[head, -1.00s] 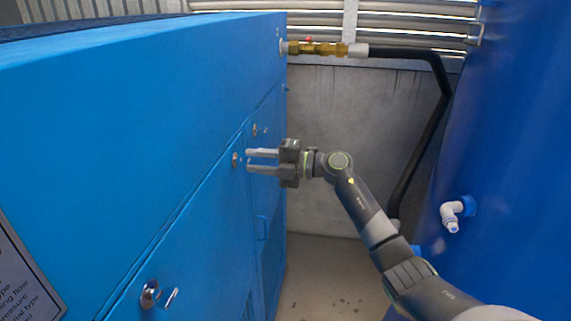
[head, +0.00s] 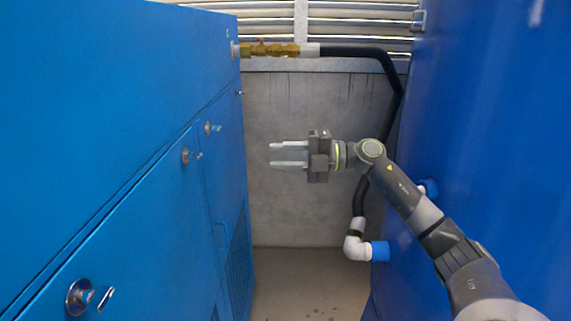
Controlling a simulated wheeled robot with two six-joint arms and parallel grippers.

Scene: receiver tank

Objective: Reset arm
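My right arm (head: 405,197) reaches in from the lower right in the head view. My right gripper (head: 272,155) is open and empty, its two parallel fingers pointing left with a gap between them. It hangs in the gap between the blue cabinet (head: 90,130) on the left and the blue tank (head: 490,120) on the right. The fingers appear apart from the cabinet. My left gripper is not in view.
Metal latches (head: 80,297) stick out of the cabinet face. A brass valve (head: 268,49) joins a black hose (head: 392,85) that runs down to a white elbow (head: 355,243) on the tank. A grey wall (head: 285,210) closes the back. Floor (head: 305,285) shows between.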

